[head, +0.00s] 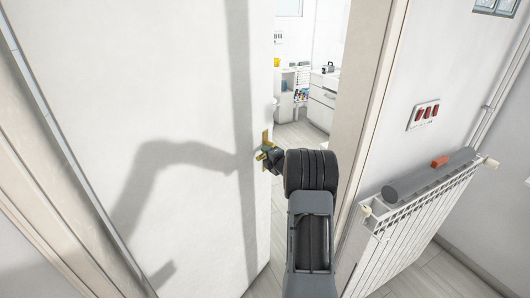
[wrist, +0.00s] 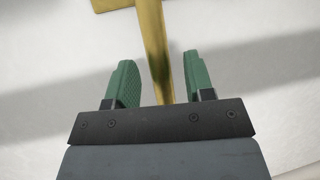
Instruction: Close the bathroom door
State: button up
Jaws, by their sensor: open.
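The white bathroom door (head: 190,90) fills the left and middle of the head view. It stands ajar, with a gap on its right side through which the bathroom shows. A brass handle (head: 266,138) sits near the door's right edge, partly hidden by my gripper (head: 266,155). In the wrist view, the brass handle (wrist: 154,50) runs down between the two green fingers of my gripper (wrist: 158,80). The fingers are open, with visible space on both sides of the handle. I cannot tell whether any finger touches it.
A door frame (head: 365,110) stands right of the gap. A white radiator (head: 405,235) with a grey roll (head: 430,175) and a reddish block (head: 439,161) on top is on the right wall. Red switches (head: 424,114) are above it. White cabinets (head: 322,100) show inside the bathroom.

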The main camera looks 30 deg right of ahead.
jog(key=shift+w+f, duration=0.15)
jog(key=shift+w, duration=0.95)
grip_shut()
